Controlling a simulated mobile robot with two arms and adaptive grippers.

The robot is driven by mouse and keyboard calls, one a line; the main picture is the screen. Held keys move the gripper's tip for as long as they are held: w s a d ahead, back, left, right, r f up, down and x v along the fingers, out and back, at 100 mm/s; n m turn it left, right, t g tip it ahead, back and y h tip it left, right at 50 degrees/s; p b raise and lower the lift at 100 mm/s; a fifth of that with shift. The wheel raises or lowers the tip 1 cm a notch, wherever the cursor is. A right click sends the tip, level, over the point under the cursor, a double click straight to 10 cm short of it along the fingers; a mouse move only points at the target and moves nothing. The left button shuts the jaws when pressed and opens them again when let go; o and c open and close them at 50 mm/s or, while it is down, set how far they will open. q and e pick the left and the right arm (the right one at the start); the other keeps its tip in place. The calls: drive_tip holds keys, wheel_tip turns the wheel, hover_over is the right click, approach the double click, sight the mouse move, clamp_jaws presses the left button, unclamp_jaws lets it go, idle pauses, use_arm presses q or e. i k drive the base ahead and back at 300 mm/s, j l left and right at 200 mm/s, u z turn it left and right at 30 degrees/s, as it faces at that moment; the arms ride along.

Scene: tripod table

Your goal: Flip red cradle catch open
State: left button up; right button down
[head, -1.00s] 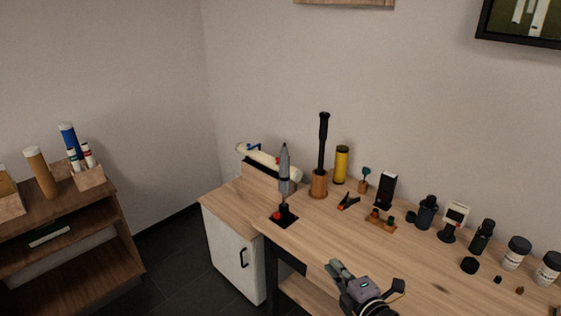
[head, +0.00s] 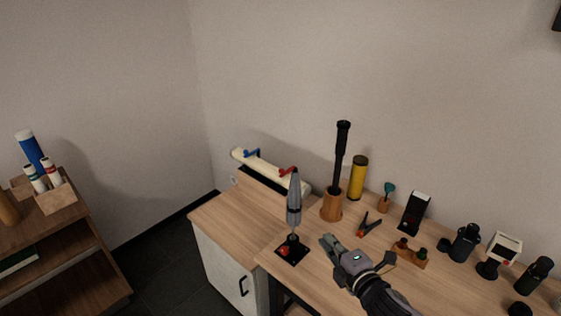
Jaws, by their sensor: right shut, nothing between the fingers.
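A cream tube (head: 268,170) lies along a wooden cradle (head: 258,188) against the wall, at the back of the left worktop. The red catch (head: 288,171) sits over the tube near its right end, and a blue catch (head: 250,153) sits nearer its left end. Whether the red catch is open or closed is too small to tell. My right gripper (head: 327,243) is shut and empty over the table, in front of and to the right of the red catch, well apart from it. My left gripper is not in view.
A grey pointed object (head: 294,205) stands upright on a black base (head: 292,251) between my right gripper and the cradle. A wooden cup (head: 332,206) with a black tube and a yellow cylinder (head: 357,178) stand behind. Small items crowd the right side.

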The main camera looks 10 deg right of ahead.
sight(282, 171)
drive_tip(key=i, duration=1.05)
